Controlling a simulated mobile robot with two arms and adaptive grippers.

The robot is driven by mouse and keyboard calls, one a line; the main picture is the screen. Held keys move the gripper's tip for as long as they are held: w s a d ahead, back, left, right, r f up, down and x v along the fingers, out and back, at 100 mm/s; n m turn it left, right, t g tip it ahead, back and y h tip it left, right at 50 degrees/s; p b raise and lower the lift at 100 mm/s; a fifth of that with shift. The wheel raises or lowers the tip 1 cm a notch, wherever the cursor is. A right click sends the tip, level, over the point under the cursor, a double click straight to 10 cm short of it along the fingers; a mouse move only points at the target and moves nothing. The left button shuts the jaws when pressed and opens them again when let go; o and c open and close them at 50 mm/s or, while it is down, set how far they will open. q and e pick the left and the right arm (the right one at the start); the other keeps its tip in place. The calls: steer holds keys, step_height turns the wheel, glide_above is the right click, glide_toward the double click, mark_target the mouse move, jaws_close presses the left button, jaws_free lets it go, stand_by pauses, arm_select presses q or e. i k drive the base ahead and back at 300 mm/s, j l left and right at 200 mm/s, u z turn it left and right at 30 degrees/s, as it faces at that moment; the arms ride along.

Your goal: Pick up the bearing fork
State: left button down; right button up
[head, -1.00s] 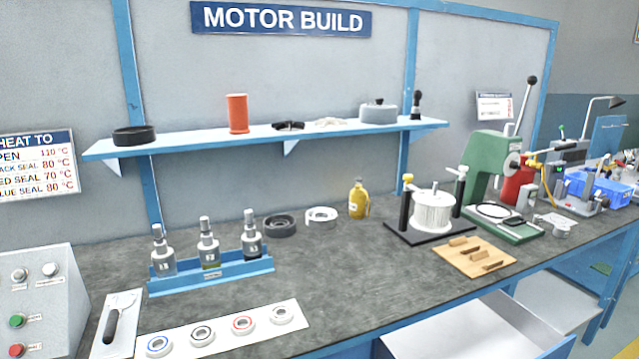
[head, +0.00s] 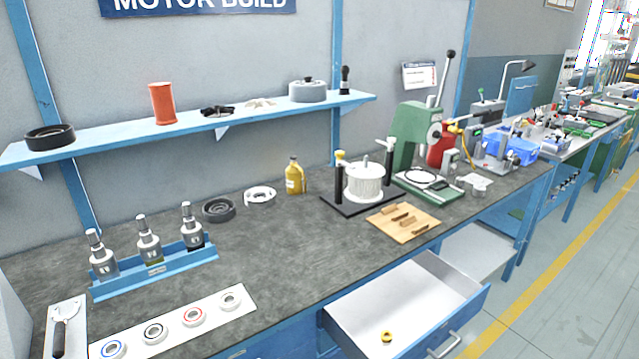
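What looks like the bearing fork (head: 59,337) lies on a pale plate (head: 77,323) at the front left of the bench, in the lower left of the head view. It has a dark handle toward the front edge and a light metal head at the far end; the fine shape of the head is too small to tell. To its right, a white strip (head: 137,348) holds several bearings, with blue, dark, red and grey rings. Neither of my grippers is in view.
A blue rack (head: 160,272) with several metal tools stands behind the bearings. An open drawer (head: 360,310) juts out at the front, with a small yellow ring (head: 386,337) inside. A winding fixture (head: 363,183) and wooden board (head: 388,228) stand right. The middle bench is clear.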

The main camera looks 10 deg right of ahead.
mark_target(59, 342)
steer(key=z, duration=1.2)
steer(key=u, duration=2.4)
steer(key=i+l+u, duration=0.1)
steer(key=l+u, duration=0.2)
steer(key=u, duration=0.15)
steer(key=i+l+u, duration=0.1)
steer(key=l+u, duration=0.55)
steer(key=u, duration=0.2)
